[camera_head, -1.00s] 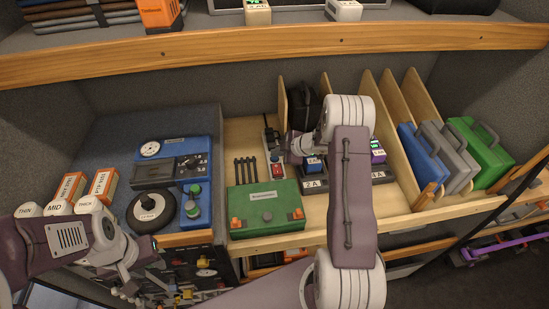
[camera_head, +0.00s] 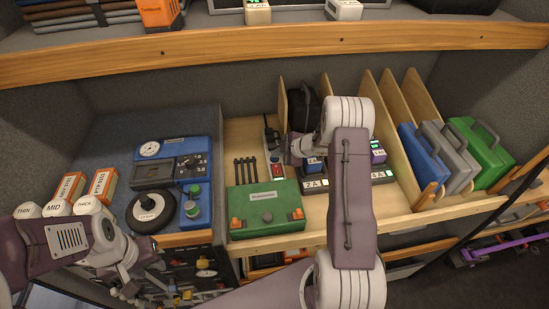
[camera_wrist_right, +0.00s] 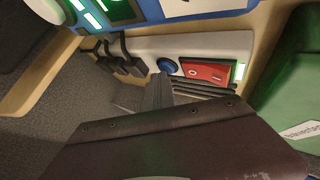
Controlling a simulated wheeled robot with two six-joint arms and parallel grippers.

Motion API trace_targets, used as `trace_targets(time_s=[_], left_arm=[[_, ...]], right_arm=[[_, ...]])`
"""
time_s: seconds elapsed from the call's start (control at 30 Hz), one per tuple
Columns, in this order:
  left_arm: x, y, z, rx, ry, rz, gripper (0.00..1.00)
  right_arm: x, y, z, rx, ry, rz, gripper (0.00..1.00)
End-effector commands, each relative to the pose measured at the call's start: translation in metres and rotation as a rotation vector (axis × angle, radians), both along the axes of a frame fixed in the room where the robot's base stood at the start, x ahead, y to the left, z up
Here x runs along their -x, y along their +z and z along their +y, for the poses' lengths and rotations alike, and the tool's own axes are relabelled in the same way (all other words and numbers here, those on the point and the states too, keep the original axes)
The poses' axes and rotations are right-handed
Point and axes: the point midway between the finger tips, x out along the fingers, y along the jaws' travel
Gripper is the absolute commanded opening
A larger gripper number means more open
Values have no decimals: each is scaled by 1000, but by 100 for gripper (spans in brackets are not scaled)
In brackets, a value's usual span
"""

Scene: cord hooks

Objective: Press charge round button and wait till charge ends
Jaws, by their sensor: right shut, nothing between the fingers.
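A pale strip (camera_wrist_right: 150,48) carries a round blue button (camera_wrist_right: 167,66), a red rocker switch (camera_wrist_right: 207,71) and a lit green lamp (camera_wrist_right: 239,72). In the head view the strip (camera_head: 270,140) stands on the shelf, its red switch (camera_head: 277,170) beside the charger. My right gripper (camera_wrist_right: 158,90) is shut and empty, its tip close to the blue button; I cannot tell whether they touch. In the head view my right gripper (camera_head: 292,149) is beside the strip. The charger (camera_head: 318,185) has lit green displays, partly hidden by my right arm. My left gripper (camera_head: 130,286) hangs low at left, its fingers unclear.
A green box (camera_head: 265,205) sits in front of the strip. A blue device with dials (camera_head: 175,160) is at left. Wooden dividers (camera_head: 405,140) and several upright cases (camera_head: 487,150) stand at right. An upper shelf edge (camera_head: 270,55) runs above.

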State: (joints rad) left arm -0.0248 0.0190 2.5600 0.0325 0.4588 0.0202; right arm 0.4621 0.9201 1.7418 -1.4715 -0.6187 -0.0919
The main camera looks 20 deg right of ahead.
Motion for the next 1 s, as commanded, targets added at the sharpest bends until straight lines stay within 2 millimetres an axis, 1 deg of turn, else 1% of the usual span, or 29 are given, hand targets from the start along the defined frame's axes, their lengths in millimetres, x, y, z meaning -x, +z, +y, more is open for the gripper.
trace_targets(time_s=[0.37, 0.7, 1.0], left_arm=[[0, 1, 0, 0, 0, 0, 36], [0, 19, 0, 0, 0, 0, 36], [0, 18, 0, 0, 0, 0, 36]], right_arm=[[0, -1, 0, 1, 0, 1, 0], [0, 17, 0, 1, 0, 1, 0], [0, 16, 0, 0, 1, 1, 0]])
